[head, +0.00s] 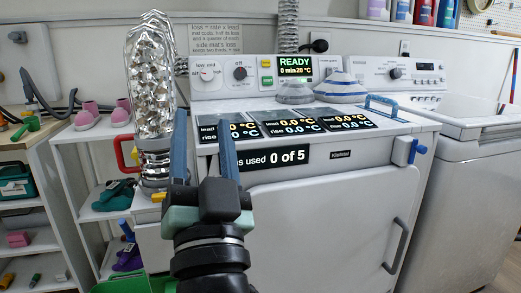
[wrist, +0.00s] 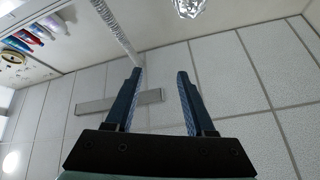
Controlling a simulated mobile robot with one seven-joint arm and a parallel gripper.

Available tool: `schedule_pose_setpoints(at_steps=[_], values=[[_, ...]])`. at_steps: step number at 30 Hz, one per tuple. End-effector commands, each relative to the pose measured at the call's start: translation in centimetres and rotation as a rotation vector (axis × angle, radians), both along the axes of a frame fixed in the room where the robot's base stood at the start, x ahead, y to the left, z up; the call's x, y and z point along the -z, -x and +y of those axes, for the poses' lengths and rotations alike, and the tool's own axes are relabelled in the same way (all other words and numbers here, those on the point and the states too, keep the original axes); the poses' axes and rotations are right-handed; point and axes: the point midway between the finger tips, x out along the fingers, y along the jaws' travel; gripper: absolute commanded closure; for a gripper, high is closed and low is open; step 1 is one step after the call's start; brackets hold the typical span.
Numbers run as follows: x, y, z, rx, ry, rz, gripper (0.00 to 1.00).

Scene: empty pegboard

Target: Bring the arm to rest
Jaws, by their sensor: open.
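My gripper (head: 202,145) is raised in front of a white machine in the head view, its two blue fingers pointing up. The fingers stand apart with nothing between them. In the wrist view my gripper (wrist: 158,85) is also open and empty, with white ceiling tiles behind it. The fingers overlap part of the machine's top displays in the head view, hiding some of the text.
The white machine (head: 330,210) has a control panel reading READY and a blue handle (head: 388,106) on top. A silver foil duct (head: 152,85) stands close left of my gripper. Shelves with shoes (head: 88,118) are at left, a washer (head: 465,150) at right.

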Motion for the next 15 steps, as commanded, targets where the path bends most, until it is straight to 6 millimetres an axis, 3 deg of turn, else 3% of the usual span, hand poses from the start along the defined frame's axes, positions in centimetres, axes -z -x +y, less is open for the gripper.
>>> schedule_pose_setpoints(at_steps=[1, 3, 8, 9, 15], values=[[-3.4, 2.0, -1.5, 0.078, 0.058, -0.069, 0.45], [-7.1, 4.7, -3.3, 0.197, 0.143, -0.144, 0.45], [-13.7, 12.1, -7.3, 0.485, 0.297, -0.286, 0.45], [-15.6, 11.4, -7.0, 0.473, 0.299, -0.271, 0.45], [-21.5, 11.2, -6.9, 0.463, 0.296, -0.267, 0.45]])
